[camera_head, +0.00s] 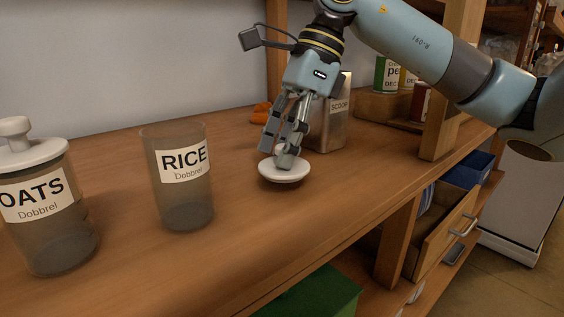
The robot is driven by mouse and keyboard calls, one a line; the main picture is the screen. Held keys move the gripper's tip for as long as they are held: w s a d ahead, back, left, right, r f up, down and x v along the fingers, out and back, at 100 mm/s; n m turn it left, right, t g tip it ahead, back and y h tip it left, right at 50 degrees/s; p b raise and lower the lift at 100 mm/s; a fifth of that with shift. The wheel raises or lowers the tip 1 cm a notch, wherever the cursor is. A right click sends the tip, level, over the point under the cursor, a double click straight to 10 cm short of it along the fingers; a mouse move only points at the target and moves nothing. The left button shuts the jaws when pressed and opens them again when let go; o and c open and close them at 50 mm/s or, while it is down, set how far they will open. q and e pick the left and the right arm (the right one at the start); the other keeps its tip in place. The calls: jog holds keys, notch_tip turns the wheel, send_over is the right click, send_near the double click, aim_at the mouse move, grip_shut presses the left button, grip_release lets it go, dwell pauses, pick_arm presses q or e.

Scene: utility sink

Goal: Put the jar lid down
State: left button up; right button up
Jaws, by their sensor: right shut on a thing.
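The white round jar lid (283,174) is low over the wooden counter, to the right of the open rice jar. My right gripper (283,152) points down from above and is shut on the lid's top; its fingers hide the knob. I cannot tell whether the lid's underside touches the counter. The clear rice jar (180,195) stands upright with no lid on it. My left gripper is not in view.
The oats jar (45,215) with its white lid stands at the far left. A scoop canister (334,115) stands just behind my right gripper, with orange items (260,113) nearby. A wooden post (446,95) rises at right. The counter's front is clear.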

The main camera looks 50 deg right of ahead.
notch_tip(320, 180, down, 2)
jog(key=shift+f, duration=0.1)
jog(key=shift+r, duration=0.2)
jog(key=shift+f+b, duration=0.65)
jog(key=shift+b, duration=0.25)
jog(key=o, duration=1.1)
jog(key=shift+c, duration=0.2)
